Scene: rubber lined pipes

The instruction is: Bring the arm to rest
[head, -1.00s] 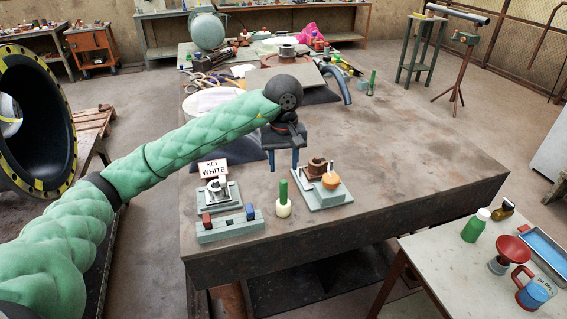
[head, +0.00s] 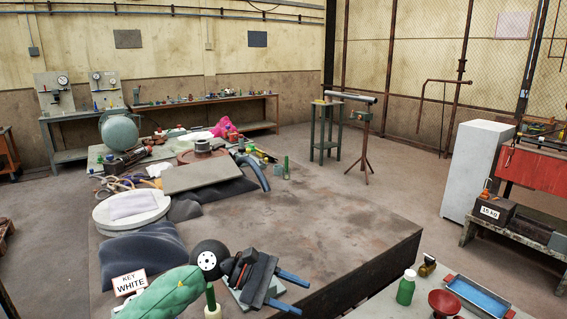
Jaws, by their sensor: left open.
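My left arm, in its green padded cover, comes in at the bottom of the head view. Its left gripper (head: 290,292) is low over the near part of the big workbench (head: 330,225). The two blue fingers point right and are apart, with nothing between them. The gripper and arm hide most of a grey-green fixture behind them. My right gripper is not in view.
A side table holds a green bottle (head: 406,288), a red funnel-like piece (head: 444,303) and a blue tray (head: 478,297). The bench's middle right is clear; dark mats and a white disc (head: 131,211) lie left.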

